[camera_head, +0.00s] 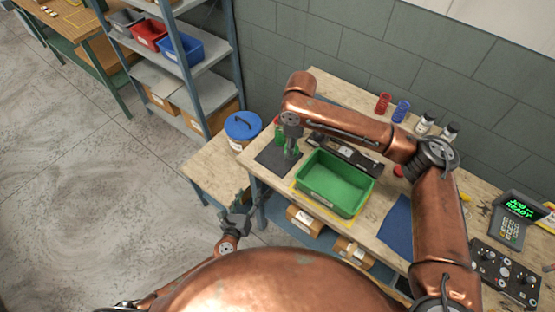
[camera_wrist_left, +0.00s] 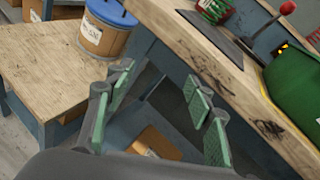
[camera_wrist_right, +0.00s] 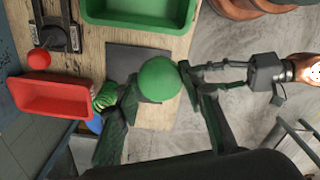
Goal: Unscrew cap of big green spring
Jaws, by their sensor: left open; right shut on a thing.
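A round green cap (camera_wrist_right: 160,76) lies between the fingertips of my right gripper (camera_wrist_right: 162,92), which is shut on it. A green ribbed piece (camera_wrist_right: 105,95), seemingly the spring, shows beside it, partly behind a finger; I cannot tell whether the two are joined. In the head view my right gripper (camera_head: 291,150) is over the dark mat (camera_head: 268,162) and hides most of this. In the left wrist view green coils (camera_wrist_left: 213,9) show at the top edge. My left gripper (camera_head: 238,217) is open and empty, low beside the bench's near left corner; its green-padded fingers (camera_wrist_left: 155,78) are spread apart.
A green bin (camera_head: 335,208) stands right of the mat, with a black device (camera_head: 345,155) behind. A red tray (camera_wrist_right: 55,97) is near the ribbed piece. A blue-lidded tub (camera_head: 243,126) stands on a lower table left. Red and blue cups (camera_head: 383,103) stand at the back.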

